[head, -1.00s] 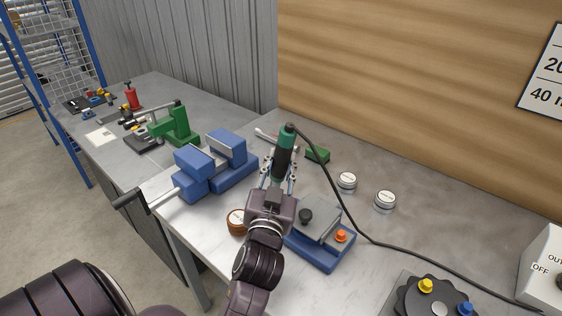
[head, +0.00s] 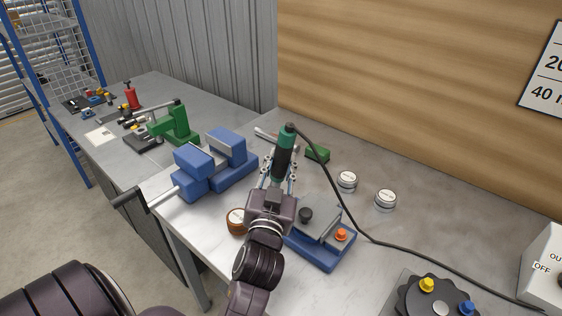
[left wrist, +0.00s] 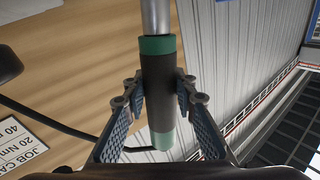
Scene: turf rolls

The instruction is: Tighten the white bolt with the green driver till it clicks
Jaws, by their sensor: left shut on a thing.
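The green driver (head: 285,140), with a green and black body and a black cable, stands nearly upright in my left gripper (head: 279,172). In the left wrist view the gripper's two fingers close around the driver's dark body (left wrist: 158,90), and a metal shaft extends from its green collar. A dark round fixture (head: 450,296) at the bottom right carries a yellow bolt (head: 427,285) and a blue bolt (head: 465,308). A pale spot (head: 412,311) on it at the frame's bottom edge may be the white bolt; it is too cut off to be sure. My right gripper is not in view.
A blue vise (head: 216,165) stands left of the gripper. A blue-grey fixture with an orange knob (head: 341,235) is close on its right. Two round white-topped pieces (head: 347,181) (head: 385,199) lie behind. The cable crosses the bench toward a switch box (head: 543,268).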

